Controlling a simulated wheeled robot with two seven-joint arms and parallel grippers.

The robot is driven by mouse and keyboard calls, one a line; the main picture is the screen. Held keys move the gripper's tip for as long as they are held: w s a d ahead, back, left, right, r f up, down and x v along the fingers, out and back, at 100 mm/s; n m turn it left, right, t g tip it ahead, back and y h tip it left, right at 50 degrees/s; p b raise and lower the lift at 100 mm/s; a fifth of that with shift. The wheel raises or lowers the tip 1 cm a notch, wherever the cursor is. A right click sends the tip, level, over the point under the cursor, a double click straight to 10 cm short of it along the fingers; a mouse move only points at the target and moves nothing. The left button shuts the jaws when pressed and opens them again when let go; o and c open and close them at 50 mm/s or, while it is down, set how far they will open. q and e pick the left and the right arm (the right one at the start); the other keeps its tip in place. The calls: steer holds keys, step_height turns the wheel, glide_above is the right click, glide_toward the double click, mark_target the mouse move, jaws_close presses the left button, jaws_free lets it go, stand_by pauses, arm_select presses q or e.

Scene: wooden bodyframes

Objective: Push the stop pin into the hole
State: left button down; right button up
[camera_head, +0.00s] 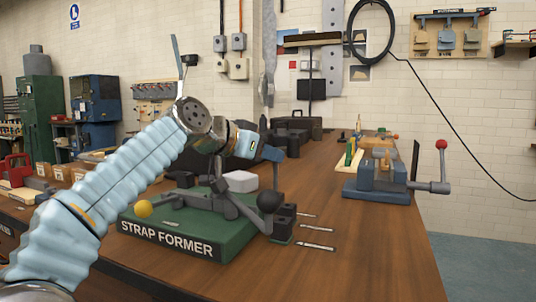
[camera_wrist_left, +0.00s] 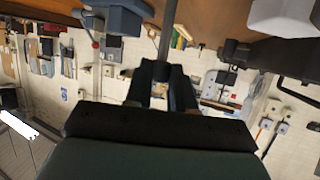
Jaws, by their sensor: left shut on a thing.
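The strap former has a green base (camera_head: 160,228), a yellow ball (camera_head: 143,208) and a black ball (camera_head: 270,201) on its dark levers. In the left wrist view my left gripper (camera_wrist_left: 167,82) is shut on a thin grey rod (camera_wrist_left: 166,30), which runs up out of the picture. I cannot tell whether this rod is the stop pin. The hole cannot be made out. My right gripper is not in view.
Several thin pointed metal pieces (camera_head: 316,246) lie right of the strap former beside black blocks (camera_head: 283,222). A white box (camera_head: 240,181) stands behind it. A blue vise (camera_head: 375,187) with a red-knobbed lever is at the back right. The wooden bench front right (camera_head: 370,250) is clear.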

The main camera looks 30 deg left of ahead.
arm_select(q)
steer(key=shift+r+p, duration=0.35)
steer(key=shift+r, duration=0.15)
steer(key=shift+f+b, duration=0.45)
steer(key=shift+f, duration=0.1)
stand_by(1.1)
steer(key=c, duration=0.9)
jaws_free()
steer(key=shift+s, duration=0.15)
steer(key=v, duration=1.3)
steer(key=shift+s+a+r+b, duration=0.1)
steer(key=shift+s+r+b, duration=0.1)
steer(key=shift+b, duration=0.1)
